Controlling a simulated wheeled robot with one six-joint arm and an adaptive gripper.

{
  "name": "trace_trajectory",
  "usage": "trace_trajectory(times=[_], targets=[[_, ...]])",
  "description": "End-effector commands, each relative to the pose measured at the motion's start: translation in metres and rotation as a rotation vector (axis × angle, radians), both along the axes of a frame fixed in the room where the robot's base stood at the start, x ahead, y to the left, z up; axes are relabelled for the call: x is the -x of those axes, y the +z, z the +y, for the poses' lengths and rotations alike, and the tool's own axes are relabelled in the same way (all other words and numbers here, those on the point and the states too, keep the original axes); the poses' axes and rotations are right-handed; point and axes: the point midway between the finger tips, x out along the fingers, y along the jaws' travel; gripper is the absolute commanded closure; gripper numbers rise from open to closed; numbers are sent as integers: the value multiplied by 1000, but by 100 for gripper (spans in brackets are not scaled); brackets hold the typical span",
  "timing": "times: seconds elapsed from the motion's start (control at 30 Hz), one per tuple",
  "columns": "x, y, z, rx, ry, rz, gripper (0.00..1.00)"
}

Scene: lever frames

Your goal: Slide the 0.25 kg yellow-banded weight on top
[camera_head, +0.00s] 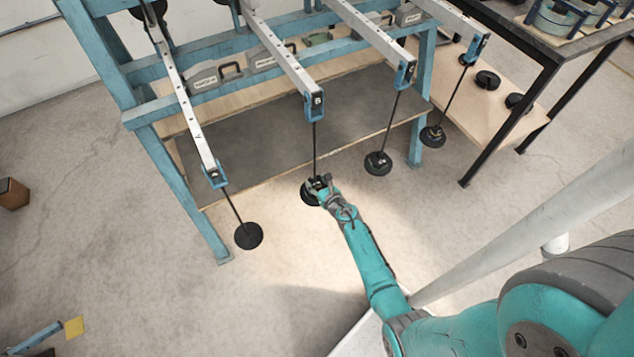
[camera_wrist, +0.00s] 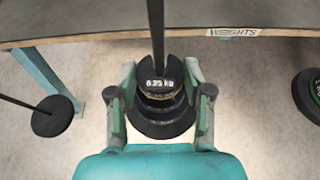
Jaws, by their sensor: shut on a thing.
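The 0.25 kg weight (camera_wrist: 160,84) is a small black disc with white lettering, seen from above in the wrist view. A yellowish band shows just under its top face. My gripper (camera_wrist: 161,97) is shut on it, with a finger on each side. A dark rod (camera_wrist: 156,30) rises at the weight's far side. Below the weight a larger black disc (camera_wrist: 165,128) shows; whether the two touch I cannot tell. In the head view my gripper (camera_head: 318,187) is at the bottom of the second hanger rod (camera_head: 315,150), largely covering the weights there.
Other hangers with black discs (camera_head: 248,235), (camera_head: 378,163), (camera_head: 432,136) hang from lever beams on the blue frame (camera_head: 160,165). A wooden shelf edge (camera_wrist: 110,36) with a "WEIGHTS" label (camera_wrist: 233,32) runs behind. Loose black weights (camera_head: 487,80) lie on the right-hand board. Floor in front is clear.

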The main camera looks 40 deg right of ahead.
Motion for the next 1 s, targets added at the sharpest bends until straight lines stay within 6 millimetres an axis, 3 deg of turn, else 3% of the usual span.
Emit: trace_trajectory(times=[0.47, 0.5, 0.6, 1.0], targets=[[0, -3, 0, 0, 0, -1, 84], [0, -3, 0, 0, 0, -1, 45], [0, -3, 0, 0, 0, -1, 20], [0, -4, 0, 0, 0, 1, 20]])
